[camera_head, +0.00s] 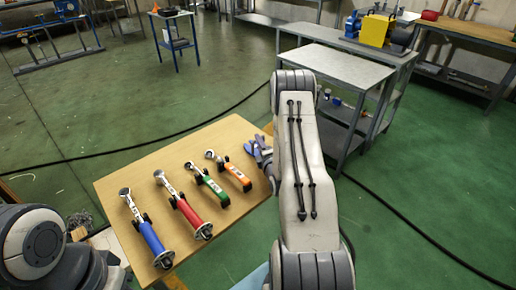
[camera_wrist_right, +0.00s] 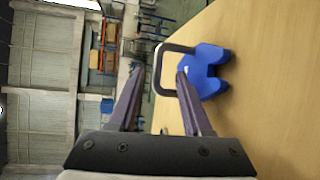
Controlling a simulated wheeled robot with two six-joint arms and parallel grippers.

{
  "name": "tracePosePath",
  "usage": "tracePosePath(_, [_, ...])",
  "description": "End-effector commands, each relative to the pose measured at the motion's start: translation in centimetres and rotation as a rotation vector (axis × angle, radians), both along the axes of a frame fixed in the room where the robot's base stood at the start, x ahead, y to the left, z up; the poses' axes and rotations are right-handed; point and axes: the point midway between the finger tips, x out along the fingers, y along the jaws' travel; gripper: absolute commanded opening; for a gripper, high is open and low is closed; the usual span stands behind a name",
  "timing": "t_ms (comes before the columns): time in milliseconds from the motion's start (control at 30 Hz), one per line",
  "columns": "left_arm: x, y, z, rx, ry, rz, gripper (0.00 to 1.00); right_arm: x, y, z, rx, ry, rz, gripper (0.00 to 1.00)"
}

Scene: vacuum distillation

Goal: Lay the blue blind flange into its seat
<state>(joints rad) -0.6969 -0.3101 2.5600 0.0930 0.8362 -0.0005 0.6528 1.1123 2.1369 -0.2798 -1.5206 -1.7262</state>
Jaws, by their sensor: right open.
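A blue lobed piece with a grey looped handle, which I take for the blue blind flange (camera_wrist_right: 207,70), is at the wooden table's edge in the right wrist view. My right gripper (camera_wrist_right: 157,72) is open there, its two fingers spread. One bar of the handle appears between the fingertips, and the right fingertip overlaps the loop. In the head view my right gripper (camera_head: 262,152) is at the table's right edge, partly hidden by my arm. I cannot make out the flange's seat. My left gripper is out of view; only its arm shows at lower left.
The wooden table (camera_head: 135,180) holds tools with blue (camera_head: 152,240), red (camera_head: 190,213), green (camera_head: 214,190) and orange (camera_head: 238,177) handles, left of my right gripper. A grey bench (camera_head: 335,65) stands behind. Cables cross the green floor.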

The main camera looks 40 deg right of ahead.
Motion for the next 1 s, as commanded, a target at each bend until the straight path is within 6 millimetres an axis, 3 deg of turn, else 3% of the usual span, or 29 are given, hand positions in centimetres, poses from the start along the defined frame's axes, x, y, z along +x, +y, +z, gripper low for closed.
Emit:
tracePosePath(500, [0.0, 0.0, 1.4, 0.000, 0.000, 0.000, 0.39, 5.2, -2.5, -0.5, 0.002, 0.000, -0.002, 0.49])
tracePosePath(833, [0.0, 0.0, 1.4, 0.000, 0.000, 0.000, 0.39, 5.8, -2.8, -0.7, 0.003, 0.002, -0.004, 0.49])
tracePosePath(967, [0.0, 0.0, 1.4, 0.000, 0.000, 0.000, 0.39, 5.8, -2.8, -0.7, 0.003, 0.002, -0.004, 0.00])
tracePosePath(1000, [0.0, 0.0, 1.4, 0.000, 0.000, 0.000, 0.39, 5.8, -2.8, -0.7, 0.003, 0.002, -0.004, 0.00])
